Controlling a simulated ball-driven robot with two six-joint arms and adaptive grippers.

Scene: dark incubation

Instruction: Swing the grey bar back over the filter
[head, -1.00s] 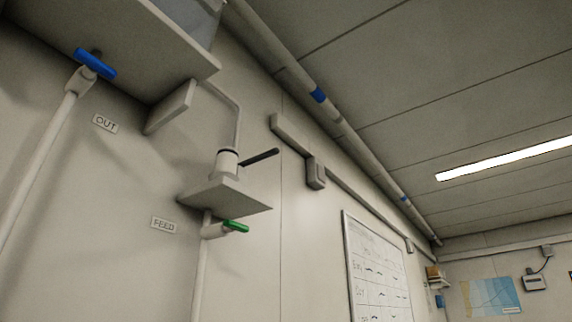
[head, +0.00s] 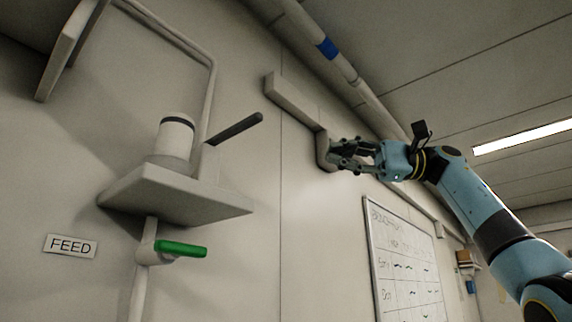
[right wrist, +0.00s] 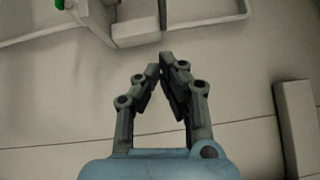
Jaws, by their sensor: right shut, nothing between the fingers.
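The dark grey bar (head: 236,128) sticks out to the right and upward from beside the white filter (head: 172,140), clear of its top. The filter is an upright white cylinder with a dark band near its top, standing on a wall shelf (head: 205,205). My left gripper is out of view.
A green valve handle (head: 181,248) is under the shelf, near a FEED label (head: 70,246). A thin pipe (head: 212,90) runs up the wall behind the filter. A wall rail (head: 292,100) and a whiteboard (head: 400,260) are at the right.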

